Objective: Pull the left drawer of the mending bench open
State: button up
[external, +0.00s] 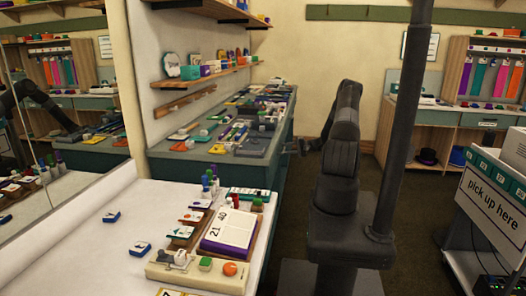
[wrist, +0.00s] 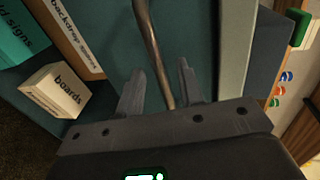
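The mending bench (external: 278,140) is probably the long teal bench along the left wall, its top covered with tools and small parts. My arm reaches its right-hand side, and my gripper (external: 296,147) is small and dark there, partly hidden by my own arm. In the wrist view, my gripper (wrist: 159,72) is open. A long metal bar handle (wrist: 151,40) runs between its two fingers, with gaps visible beside it. Behind the bar is a dark teal front (wrist: 200,35). Whether this is the left drawer, and whether it is shut, I cannot tell.
In the wrist view, a white "boards" box (wrist: 55,92) and a wooden labelled strip (wrist: 75,35) lie left of the handle. In the external view, a white table (external: 100,250) fills the front left. A "pick up here" counter (external: 490,200) stands at right; dark floor lies between.

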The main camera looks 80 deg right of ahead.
jog(key=shift+c, duration=0.4)
grip_shut()
jog(key=f+v, duration=0.3)
jog(key=v, duration=1.3)
jog(key=s+f+v, duration=0.1)
jog(key=f+v, duration=0.2)
jog(key=v, duration=1.3)
jog(key=shift+s+f, duration=0.3)
jog(key=shift+f, duration=0.1)
jog(key=shift+o, duration=0.4)
grip_release()
jog(key=shift+s+r, duration=0.1)
jog(key=v, duration=1)
jog(key=shift+s, duration=0.25)
